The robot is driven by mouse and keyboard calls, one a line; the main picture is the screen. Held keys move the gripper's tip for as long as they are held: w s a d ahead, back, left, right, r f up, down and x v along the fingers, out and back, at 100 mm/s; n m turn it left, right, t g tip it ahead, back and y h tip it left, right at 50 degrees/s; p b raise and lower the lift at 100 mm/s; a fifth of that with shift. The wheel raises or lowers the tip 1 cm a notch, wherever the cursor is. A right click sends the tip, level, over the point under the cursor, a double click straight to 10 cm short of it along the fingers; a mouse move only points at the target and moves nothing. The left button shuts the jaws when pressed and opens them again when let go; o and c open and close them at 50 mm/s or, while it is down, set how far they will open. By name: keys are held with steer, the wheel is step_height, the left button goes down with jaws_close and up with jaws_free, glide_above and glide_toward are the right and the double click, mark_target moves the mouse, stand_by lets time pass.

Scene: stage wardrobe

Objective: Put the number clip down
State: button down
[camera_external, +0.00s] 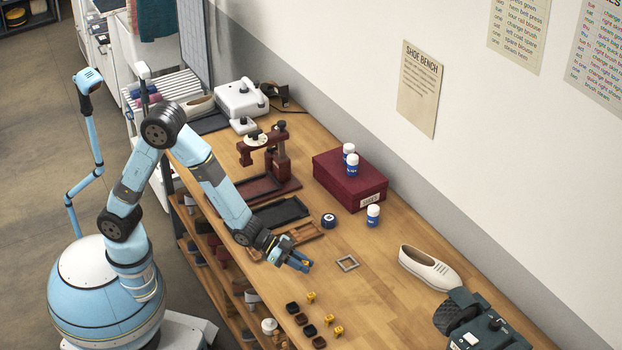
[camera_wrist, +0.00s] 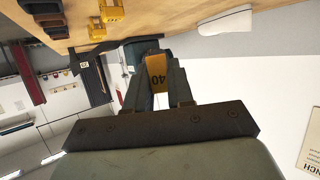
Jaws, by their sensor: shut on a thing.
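My gripper (camera_external: 300,262) is low over the front part of the wooden bench, left of a small grey square frame (camera_external: 347,263). It is shut on a yellow number clip. In the outside view the clip (camera_external: 306,264) is a small yellow patch at the fingertips. I cannot tell how far it is above the bench. The frame lies flat, with bare wood inside it.
Several yellow clips (camera_external: 311,297) and dark pieces (camera_external: 301,319) stand in front of my gripper. Behind are a black tray (camera_external: 280,214), a blue-lidded tin (camera_external: 328,221), a white-capped bottle (camera_external: 373,215) and a maroon box (camera_external: 340,185). A cream shoe (camera_external: 430,267) lies right of the frame.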

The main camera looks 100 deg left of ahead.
steer(key=shift+w+d+r+n+y, duration=0.2)
steer(key=shift+w+r+n+y, duration=0.15)
steer(key=shift+r, duration=0.1)
steer(key=shift+w+d+r+n+y, duration=0.15)
steer(key=shift+w+r+n+y, duration=0.1)
steer(key=shift+r+y, duration=0.15)
steer(key=s+d+r+n+g+y, duration=0.2)
steer(key=s+d+n+g+y, duration=0.2)
steer(key=s+d+n+y, duration=0.3)
steer(key=shift+s+d+r+n+y, duration=0.15)
steer(key=shift+d+r+n+y, duration=0.15)
steer(key=shift+n+y, duration=0.9)
glide_above(319, 313)
steer(key=s, duration=0.2)
steer(key=f, duration=0.8)
steer(key=shift+w+f, duration=0.1)
steer(key=shift+w, duration=0.15)
steer(key=shift+w+f, duration=0.35)
steer(key=shift+f, duration=0.1)
steer(key=shift+w+d+f, duration=0.1)
steer(key=shift+w+f, duration=0.1)
steer(key=shift+f, duration=0.7)
steer(key=shift+w+f, duration=0.2)
steer(key=shift+f, duration=0.65)
